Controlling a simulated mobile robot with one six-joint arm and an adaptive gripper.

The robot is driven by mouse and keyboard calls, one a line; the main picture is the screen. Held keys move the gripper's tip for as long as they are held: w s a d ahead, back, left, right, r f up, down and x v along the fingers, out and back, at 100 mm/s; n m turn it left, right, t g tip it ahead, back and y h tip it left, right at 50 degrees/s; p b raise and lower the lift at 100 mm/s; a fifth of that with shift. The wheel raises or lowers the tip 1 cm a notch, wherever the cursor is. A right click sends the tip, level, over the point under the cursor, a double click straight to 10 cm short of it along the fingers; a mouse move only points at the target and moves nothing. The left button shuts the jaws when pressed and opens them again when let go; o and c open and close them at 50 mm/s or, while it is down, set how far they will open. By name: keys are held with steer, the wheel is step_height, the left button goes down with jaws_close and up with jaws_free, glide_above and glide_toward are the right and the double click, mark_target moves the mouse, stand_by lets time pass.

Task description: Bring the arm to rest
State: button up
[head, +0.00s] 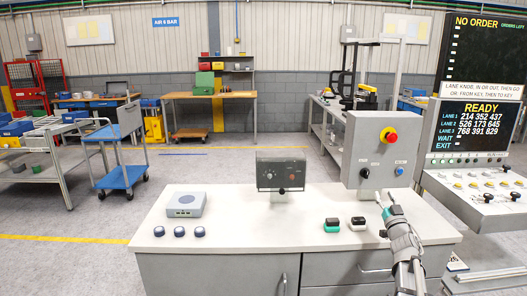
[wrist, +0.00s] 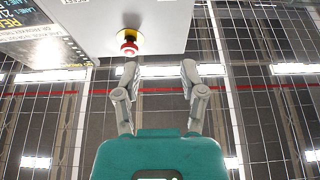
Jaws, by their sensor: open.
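My gripper (wrist: 160,70) is open and empty in the wrist view, its two grey fingers apart in front of its teal body. It points upward, with the ceiling behind it. In the head view my gripper (head: 382,198) is small and partly unclear, at the top of my arm over the right part of the white bench (head: 250,232). A grey control box (head: 376,152) with a red emergency button (head: 388,135) stands just above and behind it. The red button also shows in the wrist view (wrist: 129,47), beyond the left fingertip, apparently apart from it.
A small dark panel (head: 281,174) stands at the bench's back. A display console (head: 474,130) rises at right. The bench's middle is clear.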

steer(key=s+a+f+m+g+h+p, duration=0.1)
steer(key=f+g+h, duration=0.1)
steer(key=g, duration=0.1)
steer(key=s+a+f+m+g+h+p, duration=0.1)
steer(key=a+f+m+g+h+p, duration=0.1)
steer(key=f+g, duration=0.1)
steer(key=s+a+f+m+g+h+p, duration=0.1)
steer(key=f+m+g+h+p, duration=0.1)
steer(key=f+g, duration=0.1)
steer(key=shift+s+a, duration=0.15)
steer(key=shift+s, duration=0.15)
steer(key=s+a+f+n+g+y+p, duration=0.2)
steer(key=s+a+g, duration=0.4)
steer(key=s+a, duration=0.3)
steer(key=s+a+f+n+g+y+p, duration=0.2)
steer(key=s+a+f+g, duration=0.3)
steer(key=s+a, duration=0.5)
steer(key=s+g+y+p, duration=0.1)
steer(key=s+g, duration=0.1)
steer(key=s, duration=0.1)
steer(key=shift+s+a+p, duration=0.15)
steer(key=shift+p, duration=0.2)
